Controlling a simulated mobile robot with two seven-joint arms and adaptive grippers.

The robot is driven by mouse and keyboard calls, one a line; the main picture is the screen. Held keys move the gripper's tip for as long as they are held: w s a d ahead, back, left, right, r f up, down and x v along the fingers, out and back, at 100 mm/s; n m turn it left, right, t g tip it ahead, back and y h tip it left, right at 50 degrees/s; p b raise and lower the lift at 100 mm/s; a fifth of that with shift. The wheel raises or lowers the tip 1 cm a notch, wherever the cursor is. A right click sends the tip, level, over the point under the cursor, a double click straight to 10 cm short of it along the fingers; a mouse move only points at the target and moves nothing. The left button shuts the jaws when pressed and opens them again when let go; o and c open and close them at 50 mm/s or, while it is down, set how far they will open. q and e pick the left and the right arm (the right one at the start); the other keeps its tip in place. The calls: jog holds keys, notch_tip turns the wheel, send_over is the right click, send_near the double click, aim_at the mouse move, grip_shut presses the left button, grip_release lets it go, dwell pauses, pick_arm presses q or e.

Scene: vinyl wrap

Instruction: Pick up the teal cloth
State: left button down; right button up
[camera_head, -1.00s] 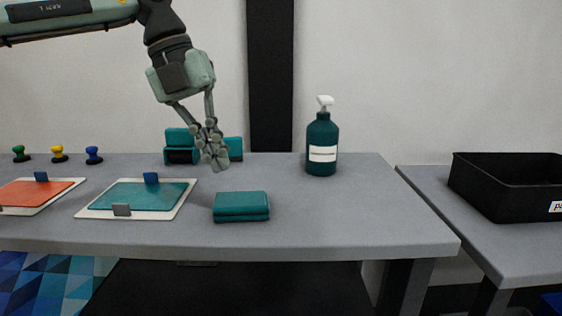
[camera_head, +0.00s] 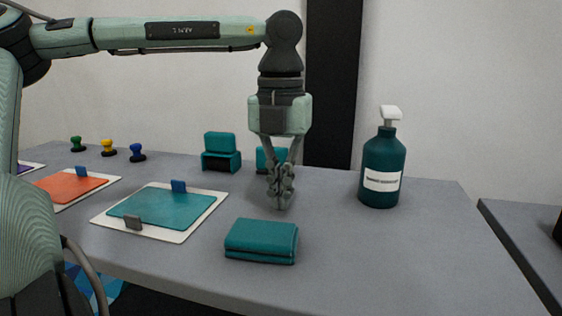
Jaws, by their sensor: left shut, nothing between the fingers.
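The teal cloth (camera_head: 262,240) lies folded in a thick rectangle on the grey table, near its front edge. My left gripper (camera_head: 281,200) points straight down behind the cloth, a little to the right of its middle. Its fingers are together with nothing between them, and it is apart from the cloth. My right gripper is not in view.
A teal pump bottle (camera_head: 382,172) stands to the right. A white board with a teal sheet (camera_head: 165,208) and one with an orange sheet (camera_head: 70,186) lie left. Teal holders (camera_head: 221,152) and small knobbed items (camera_head: 137,152) stand behind. Table (camera_head: 400,260) is clear front right.

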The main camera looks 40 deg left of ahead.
aim_at(263, 239)
pick_arm(q)
jog(key=s+d, duration=0.1)
jog(key=s+f, duration=0.1)
jog(key=s, duration=0.1)
jog(key=shift+d+p, duration=0.3)
jog(key=shift+d, duration=0.1)
jog(key=shift+s+d, duration=0.1)
jog(key=shift+s, duration=0.1)
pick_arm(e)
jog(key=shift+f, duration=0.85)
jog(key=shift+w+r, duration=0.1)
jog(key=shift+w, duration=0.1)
